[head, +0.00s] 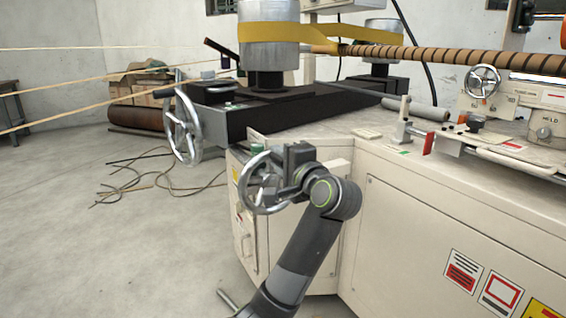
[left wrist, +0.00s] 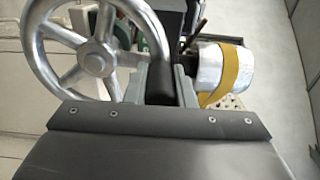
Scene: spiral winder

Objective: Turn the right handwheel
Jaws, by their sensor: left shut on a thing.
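A silver spoked handwheel (head: 246,201) stands on the near corner of the cream machine cabinet. It fills the upper left of the left wrist view (left wrist: 97,57). My left gripper (head: 276,190) reaches its right side from below. In the left wrist view my left gripper's fingers (left wrist: 161,84) stand on both sides of the wheel's black handle (left wrist: 158,82) and are shut on it. The arm and gripper hide part of the wheel's right side in the head view. My right gripper is not in view.
Another silver handwheel (head: 181,133) stands further left, and a smaller one (head: 483,80) sits at the right. A metal drum with a yellow band (head: 268,42) is behind, on a black base (head: 245,120). Loose cables (head: 150,175) lie on the floor at left.

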